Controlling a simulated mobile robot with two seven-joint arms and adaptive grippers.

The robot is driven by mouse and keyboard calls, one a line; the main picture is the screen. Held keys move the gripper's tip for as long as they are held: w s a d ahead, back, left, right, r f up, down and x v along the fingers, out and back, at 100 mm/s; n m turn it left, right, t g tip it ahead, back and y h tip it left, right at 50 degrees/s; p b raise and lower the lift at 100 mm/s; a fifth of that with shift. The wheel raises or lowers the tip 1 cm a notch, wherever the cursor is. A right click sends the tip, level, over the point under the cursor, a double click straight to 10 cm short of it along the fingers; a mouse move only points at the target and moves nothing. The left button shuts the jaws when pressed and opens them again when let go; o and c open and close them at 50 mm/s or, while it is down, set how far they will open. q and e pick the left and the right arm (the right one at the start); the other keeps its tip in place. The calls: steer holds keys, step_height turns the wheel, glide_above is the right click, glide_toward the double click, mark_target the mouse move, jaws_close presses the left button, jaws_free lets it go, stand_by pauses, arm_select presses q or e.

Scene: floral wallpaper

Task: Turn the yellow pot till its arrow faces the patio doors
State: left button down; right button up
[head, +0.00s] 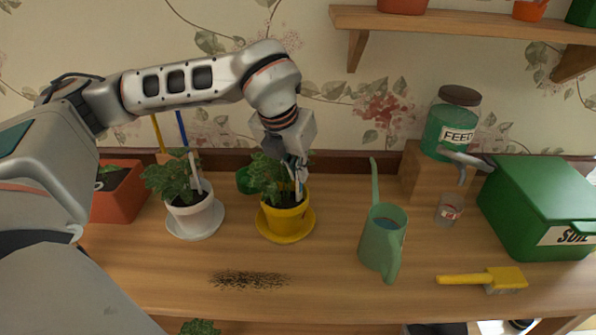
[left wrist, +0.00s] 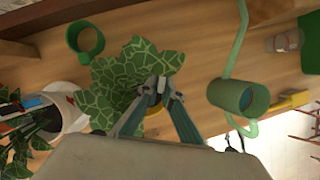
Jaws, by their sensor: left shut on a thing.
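The yellow pot (head: 284,218) holds a leafy plant (head: 268,178) and stands on a yellow saucer (head: 287,237) on the wooden table. My left gripper (head: 298,177) reaches down from above and is shut on the pot's rim at its back right. In the left wrist view, the left gripper (left wrist: 158,92) has its fingertips at the yellow rim, and leaves cover much of the pot (left wrist: 153,110). I see no arrow on the visible side of the yellow pot. I cannot make out the patio doors. My right gripper is not in view.
A white pot (head: 193,219) with a plant stands close left, a green mug (head: 244,181) behind. A watering can (head: 381,245) stands to the right, with a brush (head: 485,280), a glass (head: 448,211) and a green soil box (head: 538,205) beyond. Spilled soil (head: 248,280) lies in front.

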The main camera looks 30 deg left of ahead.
arm_select(q)
steer(key=n, duration=0.1)
steer(key=n+y, duration=0.1)
steer(key=a+n+p, duration=0.1)
steer(key=n, duration=0.1)
steer(key=shift+w+r+y, duration=0.15)
steer(key=shift+w+y, duration=0.15)
steer(key=shift+w, duration=0.05)
steer(key=n, duration=0.2)
steer(key=a+n+g+y+p, duration=0.1)
steer(key=n, duration=0.2)
steer(key=shift+w+a+y, duration=0.15)
steer(key=shift+y, duration=0.15)
steer(key=shift+g, duration=0.3)
steer(key=shift+f, duration=0.35)
steer(key=c, duration=2.2)
jaws_free()
steer(key=shift+o, duration=0.2)
steer(key=v, duration=1.2)
